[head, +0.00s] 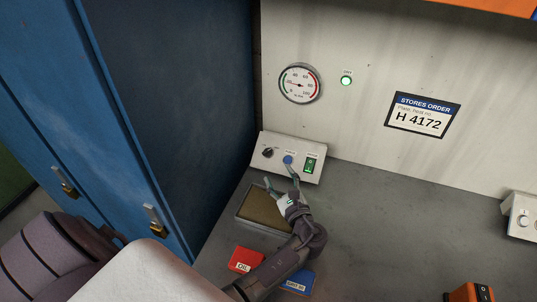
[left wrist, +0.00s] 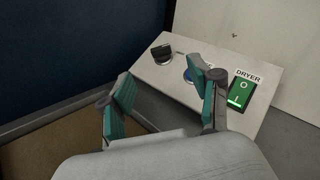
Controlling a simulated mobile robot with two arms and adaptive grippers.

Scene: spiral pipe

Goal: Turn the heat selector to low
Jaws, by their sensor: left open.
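A black knob (head: 267,152), which looks like the heat selector, sits at the left end of a white sloped control box (head: 259,168). It also shows in the left wrist view (left wrist: 162,53). Its markings are too small to read. A blue round button (head: 288,160) is to its right, then a green lit rocker switch (head: 310,165) marked DRYER in the left wrist view (left wrist: 240,92). My left gripper (head: 280,175) is open and empty in front of the box. In the left wrist view its right finger partly covers the blue button (left wrist: 188,76); the knob shows between the fingertips, beyond them.
A shallow brown-floored tray (head: 245,212) lies below the gripper. Red (head: 245,259) and blue (head: 299,283) labelled pieces lie nearer. A blue locker (head: 175,100) stands close on the left. A dial gauge (head: 300,84) and green lamp (head: 346,81) are on the wall. The bench at right-centre is clear.

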